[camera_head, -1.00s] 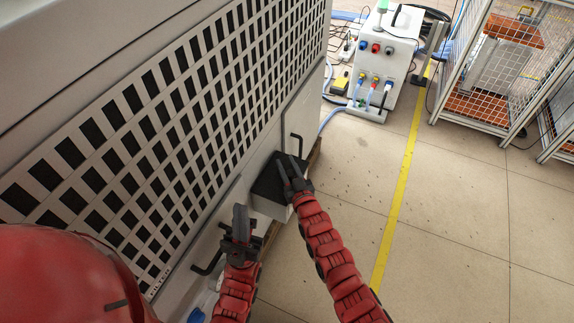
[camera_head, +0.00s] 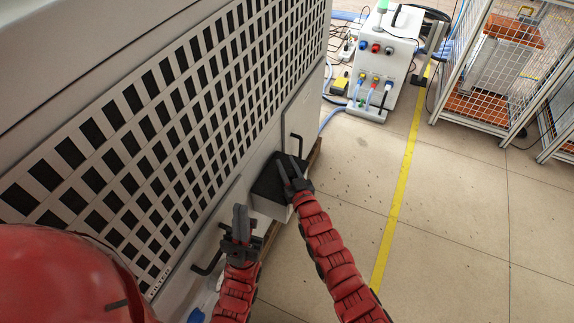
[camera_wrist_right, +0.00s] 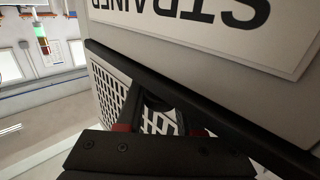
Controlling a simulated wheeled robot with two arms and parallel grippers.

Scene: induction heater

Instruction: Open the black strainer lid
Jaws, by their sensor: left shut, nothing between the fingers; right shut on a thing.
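The black strainer lid (camera_head: 266,184) is the dark top of a light box (camera_head: 277,207) on the side of the big machine. In the right wrist view the lid's black edge (camera_wrist_right: 220,112) runs slanting below a label reading STRAINER upside down. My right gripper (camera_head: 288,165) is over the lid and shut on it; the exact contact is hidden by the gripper. In the right wrist view, my right gripper (camera_wrist_right: 158,112) reaches the lid's edge. The lid looks closed on its box. My left gripper (camera_head: 241,216) is shut and empty, nearer and left of the box.
The machine's perforated panel (camera_head: 150,130) fills the left side, with black handles (camera_head: 208,264) below it. A white cabinet with hoses (camera_head: 384,62) stands at the back. A wire cage (camera_head: 500,70) is at the upper right. The floor right of my right arm is clear.

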